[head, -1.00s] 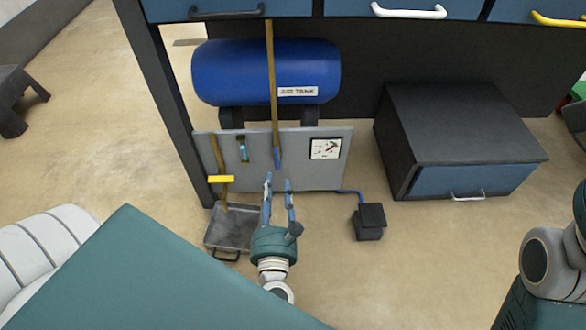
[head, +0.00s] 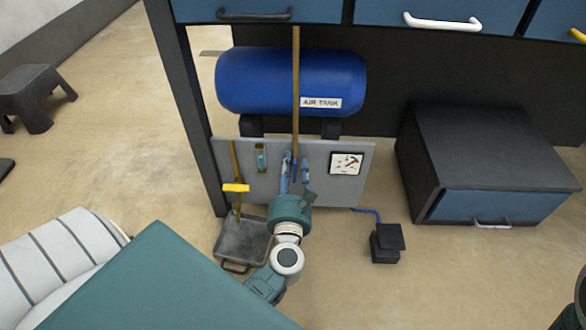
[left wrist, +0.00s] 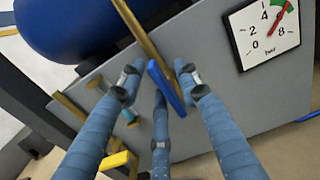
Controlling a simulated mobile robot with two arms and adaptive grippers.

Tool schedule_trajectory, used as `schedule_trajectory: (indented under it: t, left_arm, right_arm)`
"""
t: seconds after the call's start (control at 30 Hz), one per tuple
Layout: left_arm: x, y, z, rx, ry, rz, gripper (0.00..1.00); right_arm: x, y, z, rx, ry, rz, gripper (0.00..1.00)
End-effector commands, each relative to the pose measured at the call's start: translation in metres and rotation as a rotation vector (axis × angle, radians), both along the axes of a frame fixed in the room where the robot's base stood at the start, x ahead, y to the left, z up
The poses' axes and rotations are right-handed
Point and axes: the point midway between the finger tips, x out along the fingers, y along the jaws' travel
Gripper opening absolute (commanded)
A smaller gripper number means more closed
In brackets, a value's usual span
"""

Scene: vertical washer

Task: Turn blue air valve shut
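The blue air valve handle (left wrist: 165,86) is a flat blue lever on the brass pipe (left wrist: 134,22), in front of the grey panel (left wrist: 260,95). In the left wrist view it slants down and right from the pipe. My left gripper (left wrist: 158,76) is open, with fingers on both sides of the handle and a third finger below. I cannot tell whether any finger touches it. In the head view my left gripper (head: 295,168) is at the panel and mostly covers the handle. My right gripper is out of view.
The blue air tank (head: 270,82) is above the panel. A yellow handle (head: 236,188) and a teal handle (head: 262,157) are left of my gripper; a gauge (head: 346,163) is right. Below are a grey tray (head: 240,242) and a black pedal box (head: 386,245).

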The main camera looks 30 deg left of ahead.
Motion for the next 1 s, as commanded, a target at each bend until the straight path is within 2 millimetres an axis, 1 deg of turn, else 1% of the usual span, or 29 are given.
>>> schedule_trajectory:
  t: [0.17,0.2,0.27,0.33,0.37,0.67,0.83,0.9,1.0]
  left_arm:
    - [0.000,0.000,0.000,0.000,0.000,0.000,0.33]
    - [0.000,0.000,0.000,0.000,0.000,0.000,0.29]
    - [0.000,0.000,0.000,0.000,0.000,0.000,0.17]
    - [0.000,0.000,0.000,0.000,0.000,-0.001,0.03]
    - [0.000,0.000,0.000,0.000,0.000,-0.001,0.00]
    - [0.000,-0.002,0.002,0.018,0.010,-0.003,0.00]
    - [0.001,-0.003,0.004,0.075,0.046,-0.004,0.00]
    - [0.002,-0.004,0.005,0.113,0.069,-0.005,0.00]
    - [0.002,-0.005,0.006,0.178,0.109,-0.006,0.00]
  right_arm:
    - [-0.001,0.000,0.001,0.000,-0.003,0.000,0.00]
    - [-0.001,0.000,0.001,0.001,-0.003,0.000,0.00]
    - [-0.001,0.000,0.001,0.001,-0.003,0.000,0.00]
    - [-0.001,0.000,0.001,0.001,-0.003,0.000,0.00]
    - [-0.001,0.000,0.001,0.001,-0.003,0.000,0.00]
    - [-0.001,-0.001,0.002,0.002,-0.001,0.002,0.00]
    - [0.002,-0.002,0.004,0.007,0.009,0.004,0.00]
    - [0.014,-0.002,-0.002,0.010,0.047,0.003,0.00]
    - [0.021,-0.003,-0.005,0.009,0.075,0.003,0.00]
